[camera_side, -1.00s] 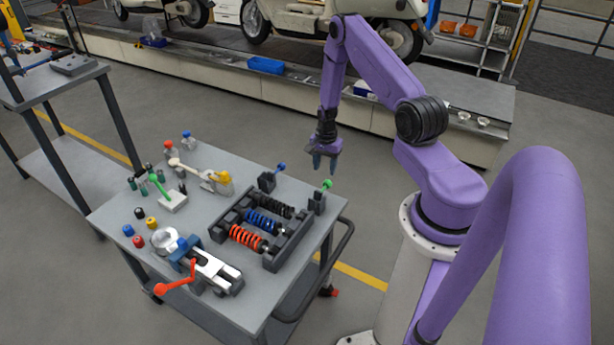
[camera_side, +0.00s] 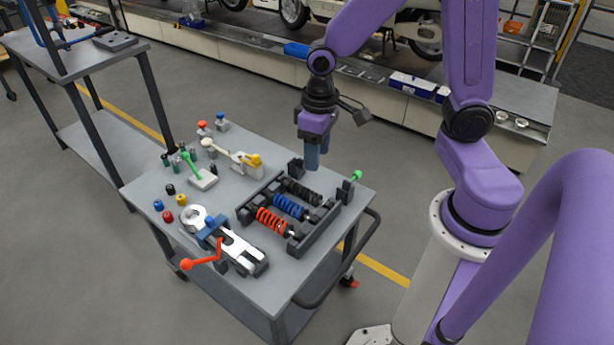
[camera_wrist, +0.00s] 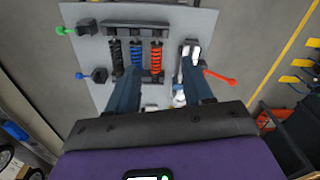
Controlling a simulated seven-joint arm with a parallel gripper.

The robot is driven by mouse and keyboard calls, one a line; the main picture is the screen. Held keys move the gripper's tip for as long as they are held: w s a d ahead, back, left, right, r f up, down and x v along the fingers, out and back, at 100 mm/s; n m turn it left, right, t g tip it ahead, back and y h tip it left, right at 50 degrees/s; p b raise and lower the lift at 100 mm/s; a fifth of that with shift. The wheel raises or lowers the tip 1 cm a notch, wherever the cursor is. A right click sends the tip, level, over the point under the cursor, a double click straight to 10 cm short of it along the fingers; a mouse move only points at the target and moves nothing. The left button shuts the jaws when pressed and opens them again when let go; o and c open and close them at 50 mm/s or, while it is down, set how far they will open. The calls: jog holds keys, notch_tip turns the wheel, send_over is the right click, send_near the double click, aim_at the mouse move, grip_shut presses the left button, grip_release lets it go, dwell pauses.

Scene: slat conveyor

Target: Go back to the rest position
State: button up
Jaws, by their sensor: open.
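My gripper (camera_side: 318,155) is open and empty, pointing down above the back right part of the grey cart top (camera_side: 305,290). In the wrist view its two fingers (camera_wrist: 163,95) stand apart with nothing between them. Below and beside it, a dark rack holds a black spring (camera_side: 303,191), a blue spring (camera_side: 290,207) and a red spring (camera_side: 272,221). These also show in the wrist view, the red one (camera_wrist: 156,58) nearest the middle. The fingers appear apart from the rack.
A vise with a red handle (camera_side: 205,259) sits at the cart's front. A toggle clamp with a yellow part (camera_side: 252,160) and a green-handled clamp (camera_side: 190,165) stand farther left. A green-knobbed block (camera_side: 347,188) stands at the right edge. The conveyor with scooters runs behind.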

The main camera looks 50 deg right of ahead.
jog(key=s+r+n, duration=0.3)
jog(key=s+n, duration=0.2)
jog(key=s, duration=0.3)
jog(key=s+a+r+n, duration=0.1)
jog(key=s+r+n, duration=0.2)
jog(key=s, duration=0.5)
jog(key=shift+n, duration=0.9)
